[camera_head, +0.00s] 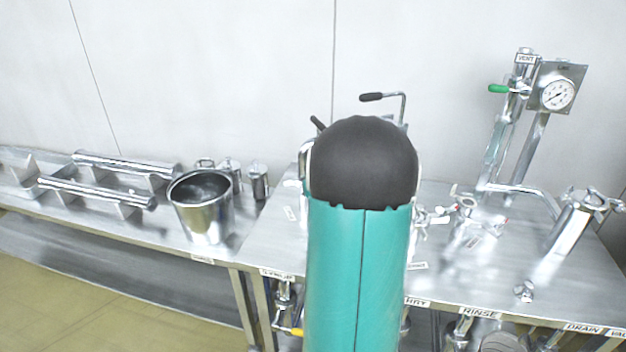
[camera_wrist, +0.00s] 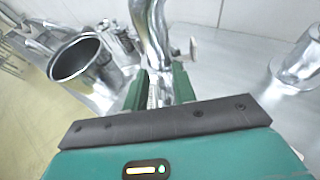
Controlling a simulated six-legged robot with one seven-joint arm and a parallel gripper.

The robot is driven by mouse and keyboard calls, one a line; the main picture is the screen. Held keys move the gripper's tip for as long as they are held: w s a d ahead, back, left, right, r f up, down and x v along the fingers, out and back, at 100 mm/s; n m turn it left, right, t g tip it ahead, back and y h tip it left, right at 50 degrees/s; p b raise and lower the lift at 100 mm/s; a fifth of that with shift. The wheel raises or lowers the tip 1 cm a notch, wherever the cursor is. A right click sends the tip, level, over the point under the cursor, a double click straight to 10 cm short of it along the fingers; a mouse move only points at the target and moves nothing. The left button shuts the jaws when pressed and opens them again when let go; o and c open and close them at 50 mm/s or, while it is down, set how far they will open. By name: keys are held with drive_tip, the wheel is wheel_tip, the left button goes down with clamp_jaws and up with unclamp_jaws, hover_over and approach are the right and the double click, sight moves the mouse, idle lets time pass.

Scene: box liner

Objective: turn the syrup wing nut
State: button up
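In the wrist view my gripper (camera_wrist: 160,88) has two green fingers standing apart. Shiny metal shows in the gap between them, and I cannot tell whether they touch it. A curved metal pipe (camera_wrist: 152,35) rises just beyond the fingers. A small pale tab (camera_wrist: 193,48) stands right of the pipe; I cannot tell whether it is a wing of the syrup wing nut. In the head view my teal arm with its black rounded joint hides the gripper and the bench middle. No syrup label is readable, so I cannot single out the syrup wing nut.
A steel bucket (camera_head: 203,215) stands left of my arm, also in the wrist view (camera_wrist: 80,62), with small canisters (camera_head: 258,182) behind it. Pipework with a gauge (camera_head: 557,95) and green-handled valve (camera_head: 499,88) rises at right. A loose fitting (camera_head: 524,291) lies near the bench's front edge.

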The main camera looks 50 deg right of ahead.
clamp_jaws()
drive_tip(key=shift+n+t+y, duration=0.3)
drive_tip(key=shift+n+y, duration=0.1)
drive_tip(key=n+t+y, duration=0.1)
drive_tip(key=n+y, duration=0.2)
drive_tip(key=shift+y, duration=0.4)
drive_tip(key=n+y, duration=0.4)
drive_tip(key=shift+a, duration=0.15)
drive_tip(key=n+g+y, duration=0.1)
drive_tip(key=n+y, duration=0.1)
drive_tip(key=y, duration=0.1)
drive_tip(key=n+g+y, duration=0.1)
drive_tip(key=n+y, duration=0.2)
drive_tip(key=shift+a+f, duration=0.1)
drive_tip(key=shift+a, duration=0.05)
drive_tip(key=n+g+y, duration=0.1)
drive_tip(key=n, duration=0.1)
drive_tip(key=n+g+y, duration=0.2)
drive_tip(key=shift+s+a+n+g+y, duration=0.1)
drive_tip(key=shift+a+n+g+y, duration=0.05)
drive_tip(key=shift+n+g+y, duration=0.15)
